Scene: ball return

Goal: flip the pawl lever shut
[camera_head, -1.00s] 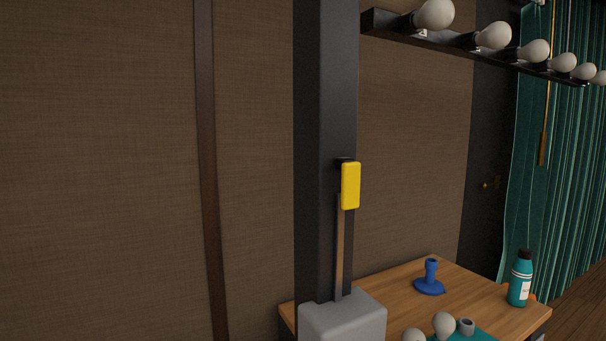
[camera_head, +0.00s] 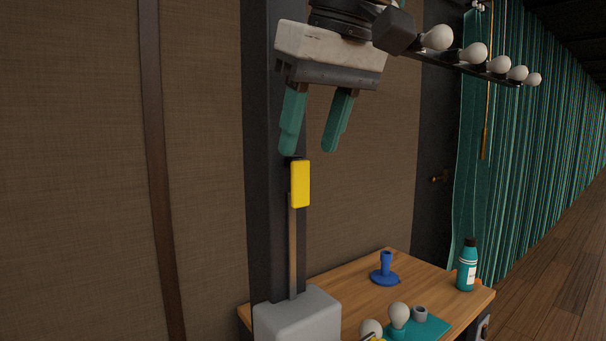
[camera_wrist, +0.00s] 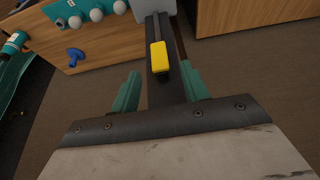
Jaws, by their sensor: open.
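The pawl lever is most likely the yellow-handled piece (camera_head: 300,184) on a thin upright bar (camera_head: 293,250) rising from a grey box (camera_head: 297,318) against a dark post. The handle stands upright near a small black part on the post. My gripper (camera_head: 310,152) is open and empty, with its two teal fingers pointing down just above the handle. In the wrist view the yellow handle (camera_wrist: 159,59) shows beyond and between the fingertips of my gripper (camera_wrist: 162,70). No contact with it shows.
A wooden table (camera_head: 345,280) stands at lower right. It bears a blue stand (camera_head: 385,270), a teal bottle (camera_head: 467,266) and a teal holder (camera_head: 430,327) with white bulbs. A bulb bar (camera_head: 480,62) juts out at upper right. The dark post (camera_head: 268,130) is close behind the lever.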

